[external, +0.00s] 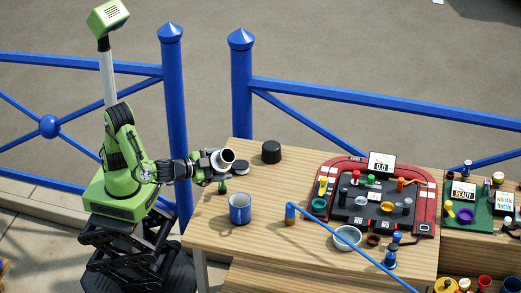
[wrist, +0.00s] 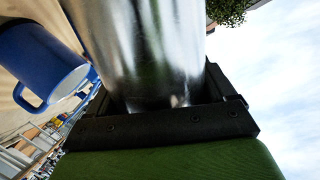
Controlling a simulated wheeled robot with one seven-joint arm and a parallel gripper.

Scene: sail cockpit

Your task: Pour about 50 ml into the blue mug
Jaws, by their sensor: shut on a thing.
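A blue mug (external: 240,208) stands upright on the wooden table, with a pale inside. It also shows in the wrist view (wrist: 38,62) at the upper left, beside the held vessel. My gripper (external: 209,167) is shut on a shiny metal vessel (external: 223,159). It holds the vessel above the table, behind and left of the mug, apart from it. The vessel is tilted, with its open mouth facing right and toward the external camera. In the wrist view the vessel's metal side (wrist: 145,50) fills the space between the jaws (wrist: 165,105). Its contents cannot be made out.
A black cylinder (external: 271,153) stands behind the mug. A dark disc (external: 238,168) is close to the vessel. Blue railings run behind.

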